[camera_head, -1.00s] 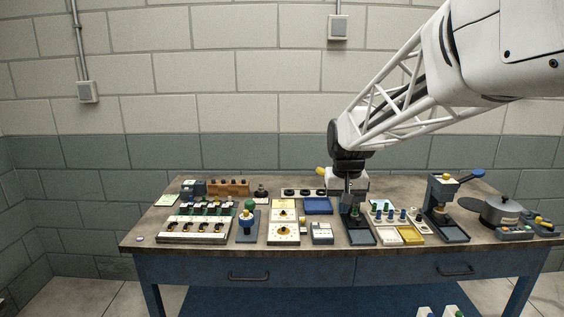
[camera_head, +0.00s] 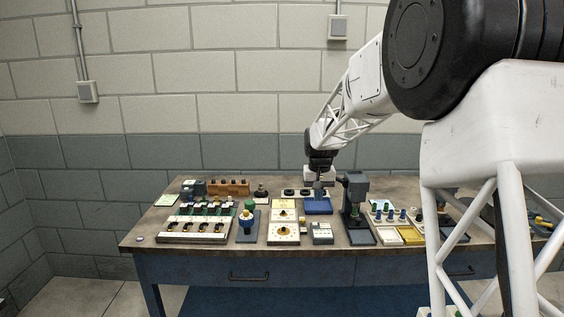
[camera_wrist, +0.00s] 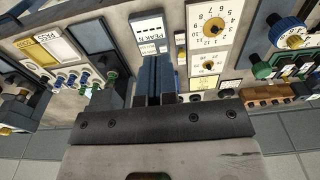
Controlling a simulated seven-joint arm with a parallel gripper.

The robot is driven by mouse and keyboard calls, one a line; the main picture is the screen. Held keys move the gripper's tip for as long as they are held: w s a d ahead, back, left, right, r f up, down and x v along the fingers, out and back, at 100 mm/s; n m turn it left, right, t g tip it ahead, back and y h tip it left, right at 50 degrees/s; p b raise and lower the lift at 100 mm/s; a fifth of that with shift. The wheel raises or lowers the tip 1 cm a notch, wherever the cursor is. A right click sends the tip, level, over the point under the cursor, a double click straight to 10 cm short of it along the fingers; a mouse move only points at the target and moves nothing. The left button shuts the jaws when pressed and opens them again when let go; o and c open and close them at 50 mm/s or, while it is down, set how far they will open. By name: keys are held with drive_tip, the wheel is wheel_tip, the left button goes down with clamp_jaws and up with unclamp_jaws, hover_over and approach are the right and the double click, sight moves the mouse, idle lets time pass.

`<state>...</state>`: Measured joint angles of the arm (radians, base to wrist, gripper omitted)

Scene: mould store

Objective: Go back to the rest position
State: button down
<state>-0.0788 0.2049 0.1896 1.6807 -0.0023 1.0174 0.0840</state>
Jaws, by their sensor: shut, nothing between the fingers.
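My gripper (camera_head: 318,192) hangs above the back part of the workbench, pointing down, in front of or over a blue tray (camera_head: 317,208). In the wrist view my gripper's two fingers (camera_wrist: 156,72) are together with nothing between them. From these views I cannot tell the exact height of the fingertips above the bench. My arm reaches in from the right and hides much of the bench's right end.
A dark upright press (camera_head: 354,208) stands just right of my gripper. Dial panels (camera_head: 284,233), a blue-knobbed valve (camera_head: 248,222) and a switch board (camera_head: 195,229) stand to the left. Pale and yellow trays (camera_head: 410,235) lie right. The space above the bench's left side is clear.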

drive_tip(key=w+a+f, duration=0.3)
drive_tip(key=w+f, duration=0.6)
drive_tip(key=w, duration=0.3)
drive_tip(key=shift+w+a+f+g, duration=0.15)
drive_tip(key=shift+f+g, duration=0.1)
drive_tip(key=shift+g, duration=0.05)
drive_tip(key=shift+f, duration=0.15)
